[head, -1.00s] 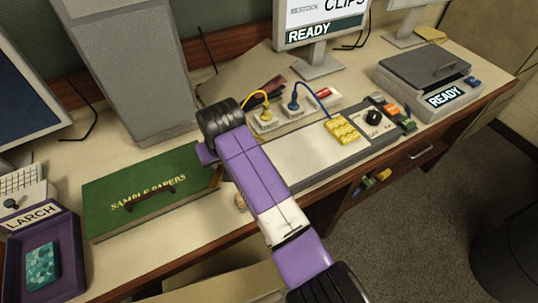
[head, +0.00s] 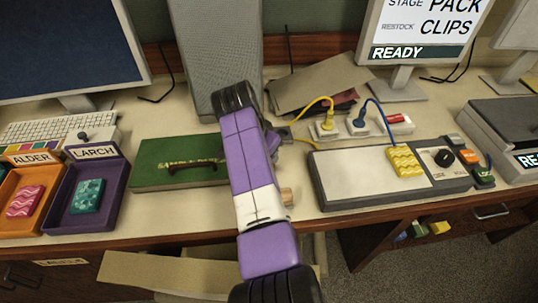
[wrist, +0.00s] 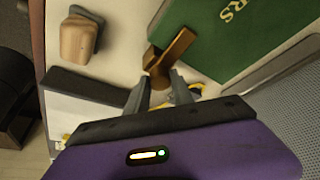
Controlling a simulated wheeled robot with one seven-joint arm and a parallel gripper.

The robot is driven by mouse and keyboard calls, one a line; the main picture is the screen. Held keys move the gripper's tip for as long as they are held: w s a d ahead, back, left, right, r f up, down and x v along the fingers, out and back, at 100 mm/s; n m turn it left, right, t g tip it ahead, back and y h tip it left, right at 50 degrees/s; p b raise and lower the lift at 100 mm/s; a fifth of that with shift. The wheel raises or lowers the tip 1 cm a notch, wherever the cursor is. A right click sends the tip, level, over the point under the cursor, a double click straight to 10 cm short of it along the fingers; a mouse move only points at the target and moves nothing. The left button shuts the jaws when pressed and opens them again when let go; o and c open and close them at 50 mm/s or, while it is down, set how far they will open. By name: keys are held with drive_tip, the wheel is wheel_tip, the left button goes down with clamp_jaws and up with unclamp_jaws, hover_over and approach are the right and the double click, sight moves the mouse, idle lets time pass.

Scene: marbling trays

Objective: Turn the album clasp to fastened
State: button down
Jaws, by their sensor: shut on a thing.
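The green album (head: 158,178) lies flat on the desk, with a dark handle on its cover; a corner of it also shows in the wrist view (wrist: 235,50). The brown clasp (wrist: 178,45) is by the album's edge in the wrist view, its long arm slanting toward the cover. My gripper (wrist: 160,82) is shut on the clasp's near end, a grey finger on each side. In the head view my purple arm covers the album's right end and hides the clasp. I cannot tell whether the clasp is fastened.
A tan wooden block (wrist: 78,38) stands close to my gripper, partly behind my arm in the head view. Left of the album are the purple LARCH tray (head: 62,222) and orange ALDER tray (head: 10,230). A grey panel (head: 325,186) with a yellow block lies right.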

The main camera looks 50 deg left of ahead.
drive_tip(key=shift+m, duration=0.4)
drive_tip(key=c, duration=1.1)
unclamp_jaws()
drive_tip(key=v, duration=0.7)
drive_tip(key=shift+r+b, duration=0.35)
drive_tip(key=shift+s, duration=0.15)
